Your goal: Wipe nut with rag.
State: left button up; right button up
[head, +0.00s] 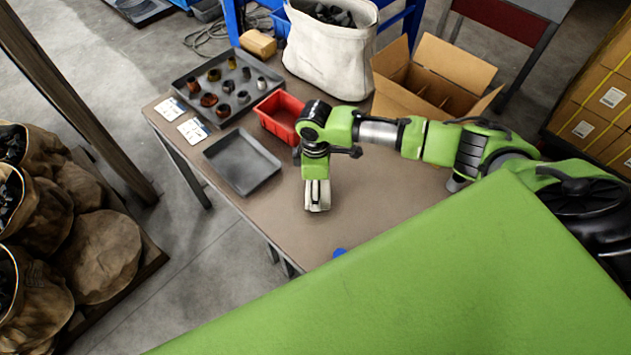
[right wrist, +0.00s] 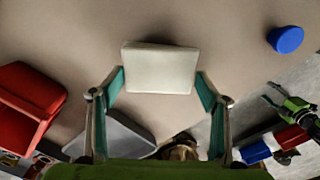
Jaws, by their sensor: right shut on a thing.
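The rag appears as a pale, thick pad (head: 317,197), which also shows in the right wrist view (right wrist: 160,69). My right gripper (head: 317,207) points down over the table and holds this pad between its two teal fingertips. I cannot tell whether the pad touches the table. Several nut-like pieces, some rusty brown (head: 208,100) and some grey, lie in the dark tray (head: 183,88) at the table's far left. The right gripper is apart from them, in front and to the right.
An empty grey tray (head: 242,162) and a red bin (head: 279,117) lie between the pad and the nuts. A white bag (head: 330,55) and an open cardboard box (head: 450,65) stand at the back. A blue round object (right wrist: 286,39) is near the front edge.

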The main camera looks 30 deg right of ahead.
jog(key=shift+s+a+p, duration=0.45)
jog(key=shift+s+p, duration=0.2)
jog(key=shift+s, duration=0.2)
jog(key=shift+s+a+p, duration=0.4)
jog(key=shift+s+p, duration=0.25)
jog(key=shift+s, duration=0.15)
jog(key=shift+w, duration=0.1)
jog(key=shift+w+d+b, duration=0.3)
jog(key=shift+w+d, duration=0.25)
jog(key=shift+w, duration=0.4)
jog(key=shift+w+d+b, duration=0.3)
jog(key=shift+w+d, duration=0.2)
jog(key=shift+w, duration=0.4)
jog(key=shift+s+a+r+p, duration=0.1)
jog(key=shift+s+a+p, duration=0.15)
jog(key=shift+s+p, duration=0.35)
jog(key=shift+s+a+p, duration=0.25)
jog(key=shift+s+p, duration=0.2)
jog(key=shift+p, duration=0.1)
jog(key=shift+s+a+p, duration=0.4)
jog(key=shift+s+p, duration=0.3)
jog(key=shift+s+a, duration=0.15)
jog(key=shift+s, duration=0.1)
